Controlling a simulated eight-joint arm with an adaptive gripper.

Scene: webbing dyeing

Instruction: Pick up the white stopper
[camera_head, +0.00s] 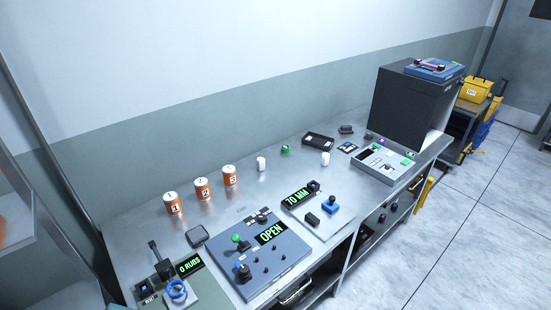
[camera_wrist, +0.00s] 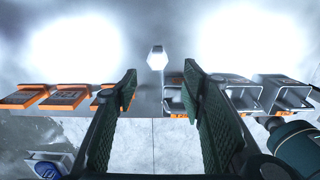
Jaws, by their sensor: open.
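Two small white upright pieces stand on the steel bench in the head view: one left of a small green item (camera_head: 261,163) and one right of it (camera_head: 325,159). I cannot tell which of them is the stopper. In the wrist view, my gripper (camera_wrist: 160,72) is open, with its two dark ridged fingers wide apart and nothing between them. A small pale faceted piece (camera_wrist: 157,58) shows beyond the gap between the fingertips, apart from them; I cannot tell if it is the stopper. My gripper does not show in the head view.
The steel bench (camera_head: 140,240) carries three numbered orange canisters (camera_head: 202,189), a control panel (camera_head: 290,252) reading OPEN, a 70 MM display (camera_head: 297,199) and a tall dark box (camera_head: 400,105). In the wrist view, orange trays (camera_wrist: 65,97) lie left and grey trays (camera_wrist: 245,95) right.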

